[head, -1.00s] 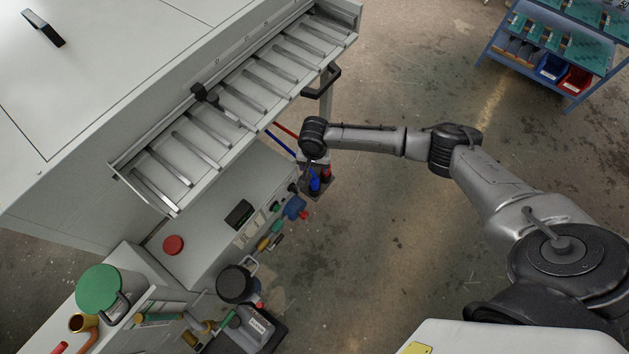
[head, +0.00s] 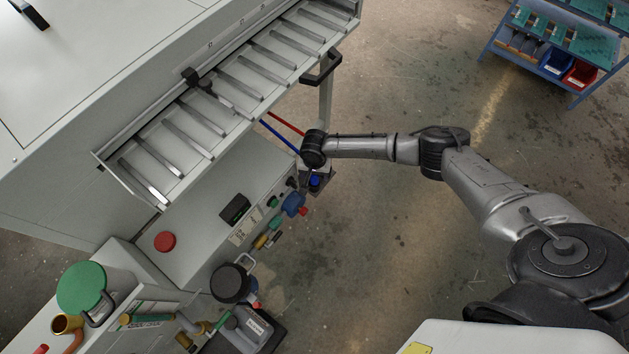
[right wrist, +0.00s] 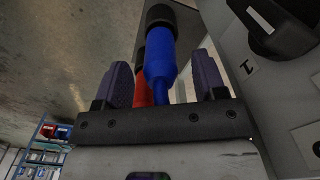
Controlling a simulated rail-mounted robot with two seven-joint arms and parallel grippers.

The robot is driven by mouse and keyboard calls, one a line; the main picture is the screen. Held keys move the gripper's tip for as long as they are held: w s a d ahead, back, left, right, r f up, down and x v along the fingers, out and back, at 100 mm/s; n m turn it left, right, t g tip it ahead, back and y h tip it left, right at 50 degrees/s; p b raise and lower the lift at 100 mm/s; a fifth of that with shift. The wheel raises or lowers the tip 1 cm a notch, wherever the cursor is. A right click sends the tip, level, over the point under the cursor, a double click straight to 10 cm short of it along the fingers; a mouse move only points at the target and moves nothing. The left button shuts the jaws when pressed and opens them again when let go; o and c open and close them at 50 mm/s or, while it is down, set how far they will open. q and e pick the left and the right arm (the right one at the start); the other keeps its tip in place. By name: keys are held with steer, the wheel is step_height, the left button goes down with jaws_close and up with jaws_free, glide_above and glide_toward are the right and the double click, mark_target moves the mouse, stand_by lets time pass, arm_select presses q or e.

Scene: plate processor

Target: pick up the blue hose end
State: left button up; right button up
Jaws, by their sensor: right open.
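The blue hose end (right wrist: 161,62) stands between the two fingers of my right gripper (right wrist: 164,80) in the right wrist view, with gaps visible on both sides. The right gripper is open. A red hose end (right wrist: 140,88) shows partly behind the blue one, to its left. In the head view a small piece of the blue hose end (head: 315,181) shows just below my right wrist, which hides most of the gripper. My left gripper is not in view.
The grey machine (head: 200,238) stands close to the left of my right gripper, with coloured fittings (head: 292,204) along its side. A slotted tray (head: 215,110) juts out above. Red and blue lines run behind the wrist. Floor to the right is open, with a blue cart (head: 560,45) far off.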

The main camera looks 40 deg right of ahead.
steer(key=shift+f, duration=0.8)
steer(key=c, duration=1.1)
steer(key=shift+o, duration=0.2)
steer(key=shift+r, duration=0.2)
steer(key=r+p, duration=0.1)
steer(key=r, duration=0.2)
steer(key=r+p, duration=0.1)
steer(key=shift+s+r+p, duration=0.3)
steer(key=shift+s+p, duration=0.05)
steer(key=shift+s, duration=0.05)
steer(key=s+d+r+p, duration=0.3)
steer(key=s+r+p, duration=0.25)
steer(key=s, duration=0.45)
step_height(320, 180, up, 9)
steer(key=p, duration=1)
steer(key=shift+s+a+r, duration=0.15)
steer(key=shift+s+r, duration=0.05)
steer(key=shift+s, duration=0.05)
